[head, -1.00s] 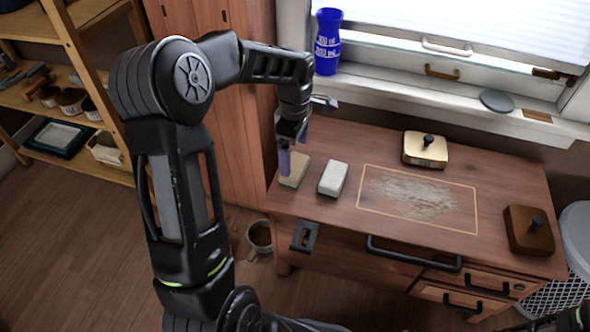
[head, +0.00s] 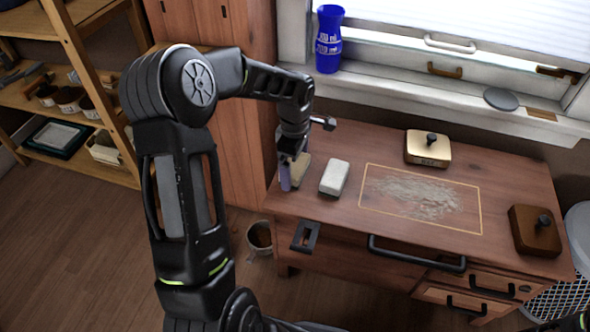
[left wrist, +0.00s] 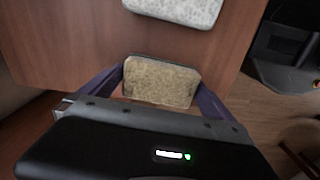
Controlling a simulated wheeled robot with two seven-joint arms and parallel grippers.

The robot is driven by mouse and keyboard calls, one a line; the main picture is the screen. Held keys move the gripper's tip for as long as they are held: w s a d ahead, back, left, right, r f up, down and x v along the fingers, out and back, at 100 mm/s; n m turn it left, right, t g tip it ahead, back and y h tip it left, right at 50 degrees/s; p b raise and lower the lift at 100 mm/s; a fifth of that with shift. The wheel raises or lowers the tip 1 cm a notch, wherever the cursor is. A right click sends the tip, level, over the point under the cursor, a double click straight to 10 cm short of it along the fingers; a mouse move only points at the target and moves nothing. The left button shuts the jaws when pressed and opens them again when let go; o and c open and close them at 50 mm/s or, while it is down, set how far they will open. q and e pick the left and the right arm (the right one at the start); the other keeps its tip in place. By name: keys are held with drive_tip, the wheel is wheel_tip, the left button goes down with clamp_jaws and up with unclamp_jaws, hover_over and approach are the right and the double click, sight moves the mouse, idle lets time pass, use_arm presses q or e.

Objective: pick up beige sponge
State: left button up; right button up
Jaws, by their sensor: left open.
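The beige sponge (head: 299,170) lies on the left end of the wooden cabinet top, partly hidden by my gripper in the head view. In the left wrist view the sponge (left wrist: 161,82) shows its beige face and a dark far edge. My left gripper (head: 291,178) points down at the sponge. In the left wrist view the open fingers of the gripper (left wrist: 162,90) stand on either side of the sponge. I cannot tell whether they touch it. My right gripper is not clearly in view.
A white-grey block (head: 335,177) lies just right of the sponge. A brass-coloured box with a black knob (head: 428,148) and a brown one (head: 534,231) stand farther right. A blue cup (head: 328,40) stands on the window sill. The outlined worn patch (head: 420,197) is clear.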

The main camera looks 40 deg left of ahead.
sight(295, 164)
use_arm(q)
drive_tip(key=shift+c, duration=0.3)
drive_tip(key=c, duration=1)
wheel_tip(295, 164, up, 10)
drive_tip(key=p, duration=0.3)
drive_tip(key=shift+r, duration=0.1)
idle(0.4)
